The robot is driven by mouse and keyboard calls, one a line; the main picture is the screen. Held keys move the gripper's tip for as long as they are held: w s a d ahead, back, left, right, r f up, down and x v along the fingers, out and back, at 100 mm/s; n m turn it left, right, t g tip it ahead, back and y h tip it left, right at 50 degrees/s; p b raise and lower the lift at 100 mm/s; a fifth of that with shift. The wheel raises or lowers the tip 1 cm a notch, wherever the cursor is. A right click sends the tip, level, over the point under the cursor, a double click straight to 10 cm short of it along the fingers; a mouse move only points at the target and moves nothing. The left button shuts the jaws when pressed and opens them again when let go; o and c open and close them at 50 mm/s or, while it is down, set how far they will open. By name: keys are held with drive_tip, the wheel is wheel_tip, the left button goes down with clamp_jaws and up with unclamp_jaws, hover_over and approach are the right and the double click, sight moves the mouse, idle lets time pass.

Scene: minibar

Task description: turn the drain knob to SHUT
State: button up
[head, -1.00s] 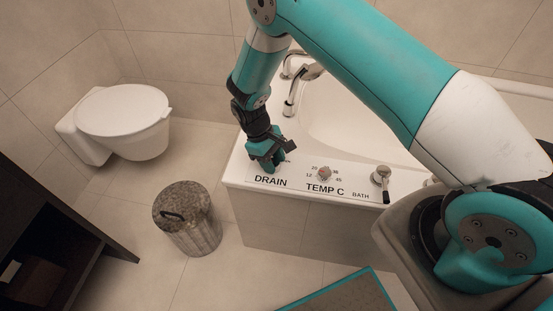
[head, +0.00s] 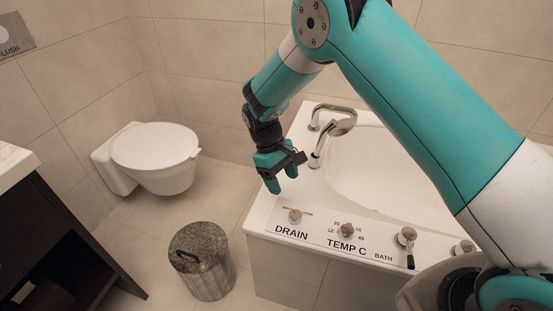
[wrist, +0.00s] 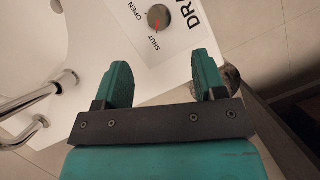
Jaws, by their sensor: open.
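The drain knob (head: 294,216) is a small round grey knob with a red mark, on the white panel above the DRAIN label at the tub's near left corner. In the wrist view the knob (wrist: 158,17) shows at the top, with SHUT and OPEN printed beside it. Its red mark slants down and left, seemingly towards the SHUT word. My gripper (head: 283,184) is open and empty, raised above and behind the knob, apart from it. In the wrist view my gripper's two teal fingers (wrist: 163,72) are spread, with the knob beyond their tips.
The temperature knob (head: 346,230) and the bath lever (head: 405,238) sit right of the drain knob. A chrome faucet (head: 318,150) stands behind my gripper on the tub rim. A bin (head: 202,262) and a toilet (head: 155,158) stand to the left.

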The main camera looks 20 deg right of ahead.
drive_tip(key=v, duration=0.5)
drive_tip(key=shift+w+a+r, duration=0.15)
drive_tip(key=shift+r, duration=0.25)
drive_tip(key=shift+r, duration=0.1)
drive_tip(key=s+r+t+y, duration=0.1)
drive_tip(key=s+r, duration=0.3)
drive_tip(key=r, duration=0.3)
drive_tip(key=s+r+t+y, duration=0.1)
drive_tip(key=s+r+y, duration=0.1)
drive_tip(key=s+r, duration=0.35)
drive_tip(key=s+r+t+y, duration=0.15)
drive_tip(key=s+r, duration=0.25)
drive_tip(key=s, duration=0.5)
drive_tip(key=s+r+y, duration=0.2)
drive_tip(key=s+r, duration=0.2)
drive_tip(key=s, duration=0.5)
wheel_tip(320, 180, up, 13)
drive_tip(key=p, duration=1.3)
drive_tip(key=shift+r+p, duration=0.2)
drive_tip(key=shift+p, duration=0.1)
drive_tip(key=shift+f, duration=0.15)
